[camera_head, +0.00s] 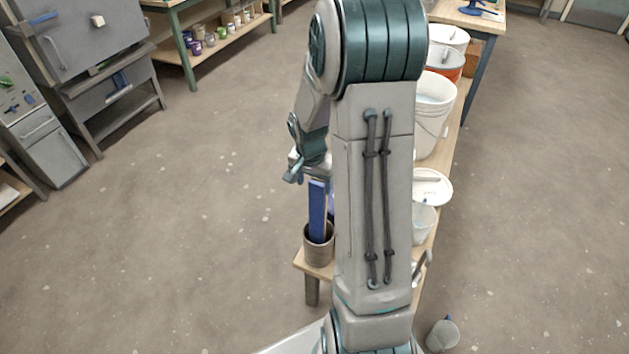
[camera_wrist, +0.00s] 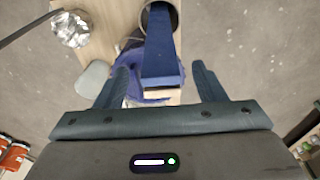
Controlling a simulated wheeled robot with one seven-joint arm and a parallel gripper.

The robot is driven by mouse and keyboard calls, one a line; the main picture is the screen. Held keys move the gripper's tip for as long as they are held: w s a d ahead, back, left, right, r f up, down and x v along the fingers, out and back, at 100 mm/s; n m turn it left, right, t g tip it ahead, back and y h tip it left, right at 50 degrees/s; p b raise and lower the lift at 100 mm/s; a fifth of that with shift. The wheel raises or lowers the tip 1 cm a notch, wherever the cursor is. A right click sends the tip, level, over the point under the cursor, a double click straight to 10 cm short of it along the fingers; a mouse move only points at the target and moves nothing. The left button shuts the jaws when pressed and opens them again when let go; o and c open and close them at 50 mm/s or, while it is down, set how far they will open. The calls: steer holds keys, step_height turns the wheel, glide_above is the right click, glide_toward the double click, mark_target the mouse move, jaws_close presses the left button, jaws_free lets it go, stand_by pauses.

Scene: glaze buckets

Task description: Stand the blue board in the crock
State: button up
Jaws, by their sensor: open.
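The blue board (camera_head: 317,212) stands upright with its lower end inside the brown crock (camera_head: 319,252), at the near left end of the low bench. In the wrist view the board (camera_wrist: 160,45) runs from the crock's rim (camera_wrist: 176,14) down between my fingers. My gripper (camera_head: 294,177) is just above the board's top in the head view. In the wrist view my gripper (camera_wrist: 162,84) is open, with a finger on each side of the board and a visible gap to each. The board's foot is hidden inside the crock.
A bluish-purple thing (camera_wrist: 131,62) lies behind the board. A crumpled silvery thing (camera_wrist: 70,29) and a pale rounded piece (camera_wrist: 92,78) are to the left. White buckets (camera_head: 433,115) line the bench (camera_head: 457,122). A small pail (camera_head: 442,334) stands on the floor. The floor left of the crock is clear.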

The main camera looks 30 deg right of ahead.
steer(key=shift+s+a+r+p, duration=0.15)
steer(key=shift+r+p, duration=0.65)
steer(key=shift+r, duration=0.65)
steer(key=shift+s+a+r+p, duration=0.15)
steer(key=shift+r+p, duration=0.65)
steer(key=shift+r, duration=0.65)
